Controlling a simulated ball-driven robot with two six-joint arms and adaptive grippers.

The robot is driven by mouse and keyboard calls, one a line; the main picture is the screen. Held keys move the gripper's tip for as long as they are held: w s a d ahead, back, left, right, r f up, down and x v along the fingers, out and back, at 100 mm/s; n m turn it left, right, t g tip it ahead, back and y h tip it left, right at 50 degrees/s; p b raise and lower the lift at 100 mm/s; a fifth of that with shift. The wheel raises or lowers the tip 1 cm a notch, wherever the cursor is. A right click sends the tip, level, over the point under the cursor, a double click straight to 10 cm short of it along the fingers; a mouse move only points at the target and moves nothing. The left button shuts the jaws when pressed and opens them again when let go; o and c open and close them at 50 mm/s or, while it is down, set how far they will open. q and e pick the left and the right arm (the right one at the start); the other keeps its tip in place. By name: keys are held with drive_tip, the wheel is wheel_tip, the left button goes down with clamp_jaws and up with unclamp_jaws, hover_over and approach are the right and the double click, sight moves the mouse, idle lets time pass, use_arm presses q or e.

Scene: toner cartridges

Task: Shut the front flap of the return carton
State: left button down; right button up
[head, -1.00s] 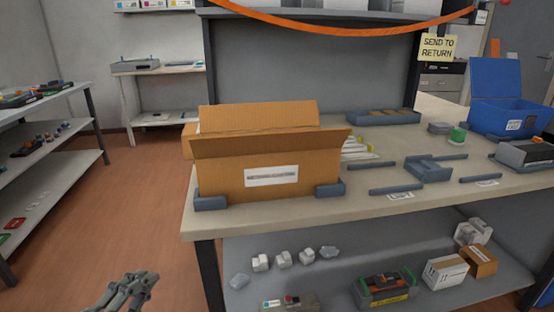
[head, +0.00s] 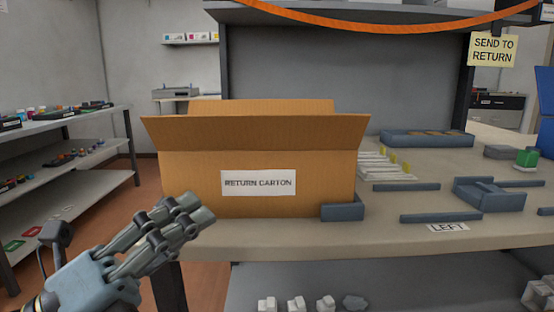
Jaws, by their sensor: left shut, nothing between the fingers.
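The return carton (head: 200,192) is a brown cardboard box on the near left part of the workbench, with a white label on its front. Its front flap (head: 255,132) stands open, tilted up and outward toward me. The back flap (head: 270,106) stands up behind it. The inside of the carton is hidden. My left gripper (head: 198,208) is shut and empty, in front of the carton's lower left corner and below the front flap. It overlaps the carton in the picture; I cannot tell whether it touches. My right gripper is out of view.
A grey corner block (head: 342,207) sits at the carton's front right corner. Grey rails and a holder (head: 488,195) lie to the right by a LEFT label (head: 449,228). The bench's front edge (head: 400,246) is near. Shelves (head: 75,150) stand at far left.

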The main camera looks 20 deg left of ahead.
use_arm(q)
drive_tip(key=p, duration=0.3)
approach(281, 120)
drive_tip(key=x, duration=0.4)
drive_tip(key=shift+w+d+r+p, duration=0.1)
drive_tip(key=shift+w+d+p, duration=0.15)
drive_tip(key=shift+w+p, duration=0.1)
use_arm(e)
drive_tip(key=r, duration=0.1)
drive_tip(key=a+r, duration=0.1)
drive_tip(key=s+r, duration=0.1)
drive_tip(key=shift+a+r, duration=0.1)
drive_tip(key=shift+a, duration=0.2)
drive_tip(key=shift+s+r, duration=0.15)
